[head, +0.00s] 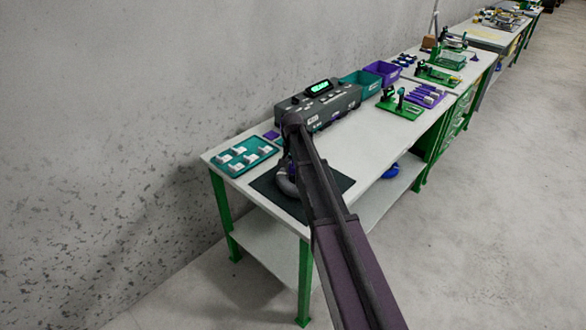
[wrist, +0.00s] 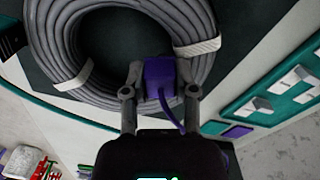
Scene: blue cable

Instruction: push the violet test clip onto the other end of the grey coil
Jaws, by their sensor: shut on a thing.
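The grey coil (wrist: 60,55) lies on a dark mat (wrist: 232,75), bound with white ties; in the head view the coil (head: 287,184) is partly hidden by my arm. The violet test clip (wrist: 160,78) is between the fingers of my gripper (wrist: 160,82), which is shut on it. A violet lead runs from the clip back toward my gripper's body. The clip lies over the coil's inner edge at the near side; I cannot tell whether it touches an end of the cable. In the head view my gripper is hidden behind my arm.
A grey tester (head: 318,105) with a lit green display stands behind the mat (head: 330,186). A teal tray (head: 240,170) with white pieces lies at the left. Teal (head: 362,83) and violet (head: 384,70) bins stand further back. The tabletop right of the mat is clear.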

